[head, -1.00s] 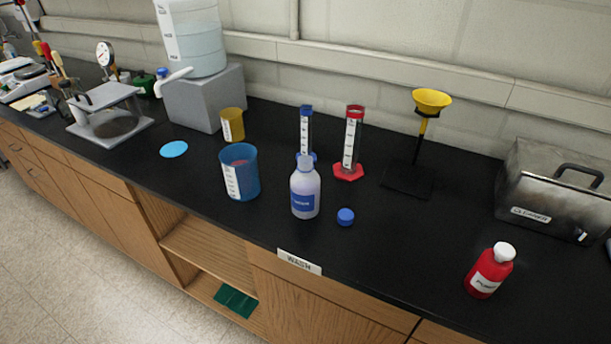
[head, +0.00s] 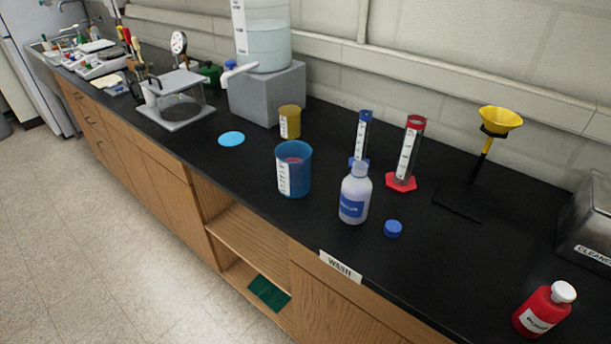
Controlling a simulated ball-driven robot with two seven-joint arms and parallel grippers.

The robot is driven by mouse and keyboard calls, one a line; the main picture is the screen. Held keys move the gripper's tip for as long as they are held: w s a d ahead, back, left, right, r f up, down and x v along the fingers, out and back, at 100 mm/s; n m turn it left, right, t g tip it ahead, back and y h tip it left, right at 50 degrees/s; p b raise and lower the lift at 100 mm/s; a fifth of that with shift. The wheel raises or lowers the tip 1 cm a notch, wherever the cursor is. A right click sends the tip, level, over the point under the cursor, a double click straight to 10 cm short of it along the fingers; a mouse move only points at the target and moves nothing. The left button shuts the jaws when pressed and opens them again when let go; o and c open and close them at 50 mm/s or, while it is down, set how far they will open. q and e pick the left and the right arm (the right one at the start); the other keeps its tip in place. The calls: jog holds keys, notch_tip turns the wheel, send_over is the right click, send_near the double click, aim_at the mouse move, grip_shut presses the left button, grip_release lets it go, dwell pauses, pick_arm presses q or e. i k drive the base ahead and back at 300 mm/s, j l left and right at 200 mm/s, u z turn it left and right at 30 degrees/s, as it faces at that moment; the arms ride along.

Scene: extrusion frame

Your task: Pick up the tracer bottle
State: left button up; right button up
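A pale translucent bottle (head: 355,195) with a blue label stands upright near the front of the black bench; its cap is off and its label is too small to read surely, so I cannot confirm it is the tracer bottle. A blue cap (head: 393,228) lies on the bench just right of it. A red bottle (head: 542,311) with a white cap and white label stands at the lower right. Neither of my grippers is in view.
A blue beaker (head: 294,170) stands left of the pale bottle. A blue cylinder (head: 361,138) and a red cylinder (head: 407,155) stand behind it. A yellow funnel stand (head: 480,160) is to the right. The WASH sign (head: 340,266) marks the front edge.

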aim_at(356, 189)
jog(key=z, duration=0.25)
jog(key=i+j+z, duration=0.15)
jog(key=j+z, duration=0.15)
jog(key=i+j+z, duration=0.1)
jog(key=j+z, duration=0.2)
jog(key=j, duration=0.15)
jog(key=i+j+z, duration=0.1)
jog(key=j+z, duration=0.2)
jog(key=j, duration=0.1)
